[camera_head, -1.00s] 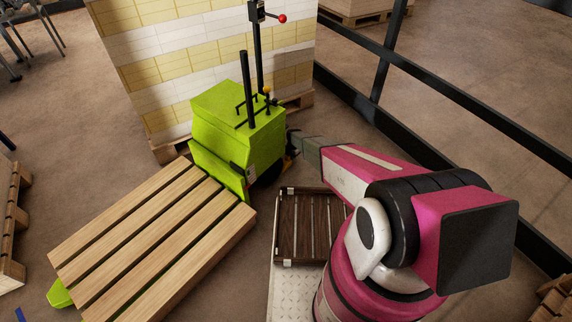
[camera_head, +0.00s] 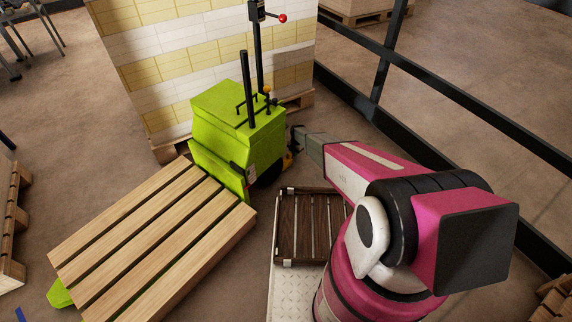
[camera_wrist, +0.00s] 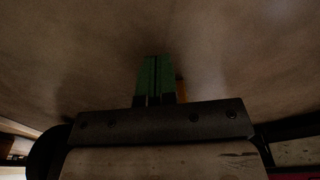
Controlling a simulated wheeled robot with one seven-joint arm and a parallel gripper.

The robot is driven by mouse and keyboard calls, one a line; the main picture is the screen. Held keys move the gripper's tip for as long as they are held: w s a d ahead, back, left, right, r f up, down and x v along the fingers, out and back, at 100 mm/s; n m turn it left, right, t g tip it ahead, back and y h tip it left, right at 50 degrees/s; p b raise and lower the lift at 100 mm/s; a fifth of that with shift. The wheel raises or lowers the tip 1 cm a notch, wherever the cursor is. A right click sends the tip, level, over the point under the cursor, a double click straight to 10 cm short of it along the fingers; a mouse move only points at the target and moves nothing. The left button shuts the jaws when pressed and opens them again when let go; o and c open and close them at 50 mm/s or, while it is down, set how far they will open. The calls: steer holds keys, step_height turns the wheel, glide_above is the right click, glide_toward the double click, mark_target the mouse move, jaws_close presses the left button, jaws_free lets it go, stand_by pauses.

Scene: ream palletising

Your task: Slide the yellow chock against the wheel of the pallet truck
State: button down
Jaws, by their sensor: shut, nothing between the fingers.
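The lime-green pallet truck (camera_head: 236,125) stands beside the wall of stacked reams. Its dark wheel (camera_head: 268,176) shows low on its right side. The yellow chock (camera_head: 288,161) is a small patch on the floor just right of the wheel; I cannot tell whether they touch. My gripper (camera_head: 295,149) is low beside the chock, partly hidden by my arm. In the wrist view, its green fingers (camera_wrist: 155,80) are shut and empty, and a sliver of the orange-yellow chock (camera_wrist: 181,90) shows behind them to the right.
A wooden pallet (camera_head: 150,245) lies on the truck's forks at the left. A dark slatted rack (camera_head: 300,225) stands close in front of my arm. A black barrier rail (camera_head: 450,115) runs along the right. Bare floor lies between truck and rail.

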step_height(320, 180, up, 7)
steer(key=w+d, duration=0.1)
steer(key=shift+w+d, duration=0.2)
steer(key=shift+w, duration=0.15)
stand_by(0.3)
steer(key=s+d+r+m, duration=0.4)
steer(key=s+r+m, duration=0.15)
steer(key=r, duration=0.35)
steer(key=s+d+r+m, duration=0.3)
steer(key=s+r+m, duration=0.1)
steer(key=s+r, duration=0.4)
steer(key=s+d+r+m, duration=0.4)
steer(key=s+r+m, duration=0.15)
steer(key=r, duration=0.45)
steer(key=s+d+r+m, duration=0.3)
steer(key=s+r+m, duration=0.4)
steer(key=s+r, duration=0.2)
steer(key=s+d+r+m+t, duration=0.1)
steer(key=s+d+r+m, duration=0.2)
steer(key=s+r+m, duration=0.3)
steer(key=s+r, duration=0.4)
steer(key=s, duration=0.3)
steer(key=shift+s+d+r+m+h, duration=0.15)
steer(key=shift+s+d+m+h, duration=0.15)
steer(key=shift+s+d+m, duration=0.1)
steer(key=shift+w, duration=0.1)
